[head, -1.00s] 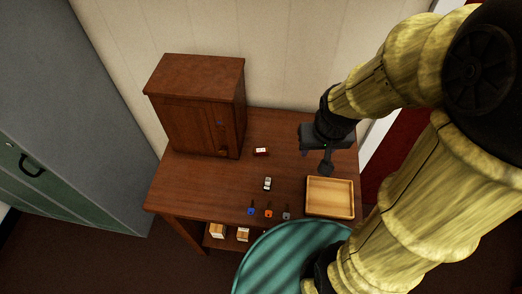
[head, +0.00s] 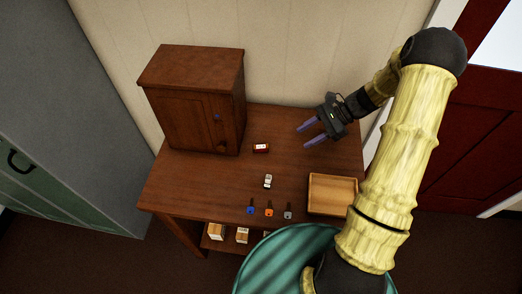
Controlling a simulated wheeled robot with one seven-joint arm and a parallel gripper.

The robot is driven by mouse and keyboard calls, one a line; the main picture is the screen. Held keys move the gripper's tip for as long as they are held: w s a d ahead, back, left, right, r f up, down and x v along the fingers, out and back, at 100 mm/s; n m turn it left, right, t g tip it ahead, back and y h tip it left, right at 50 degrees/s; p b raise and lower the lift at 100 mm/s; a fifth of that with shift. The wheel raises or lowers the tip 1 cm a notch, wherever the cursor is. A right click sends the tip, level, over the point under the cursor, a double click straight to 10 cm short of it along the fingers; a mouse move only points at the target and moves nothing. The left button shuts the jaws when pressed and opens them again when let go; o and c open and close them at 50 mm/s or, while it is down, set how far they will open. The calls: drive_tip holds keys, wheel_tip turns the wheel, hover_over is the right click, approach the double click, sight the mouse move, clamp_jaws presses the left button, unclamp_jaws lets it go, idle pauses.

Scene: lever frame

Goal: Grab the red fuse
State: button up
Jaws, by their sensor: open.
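The red fuse (head: 261,148) is a small red block with a pale patch, lying on the wooden table to the right of the cabinet. My gripper (head: 306,135) is open and empty above the table's back right part. Its two purple fingers point left, toward the red fuse, and there is a gap between them and the fuse. Nothing hides the fuse.
A wooden cabinet (head: 192,100) stands at the table's back left. A small white piece (head: 268,181) lies mid-table. A blue (head: 250,209), an orange (head: 269,210) and a grey key-like piece (head: 288,211) lie near the front. A wooden tray (head: 333,210) sits at right.

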drive_tip(key=w+d+f+m+y, duration=0.1)
drive_tip(key=w+d+f+m+t+y, duration=0.1)
drive_tip(key=w+y, duration=0.1)
drive_tip(key=shift+m, duration=0.4)
drive_tip(key=shift+s+a, duration=0.1)
drive_tip(key=p, duration=0.2)
approach(262, 146)
drive_tip(key=x, duration=0.5)
drive_tip(key=shift+f, duration=0.1)
drive_tip(key=shift+p+x, duration=0.55)
drive_tip(key=shift+x, duration=2)
clamp_jaws()
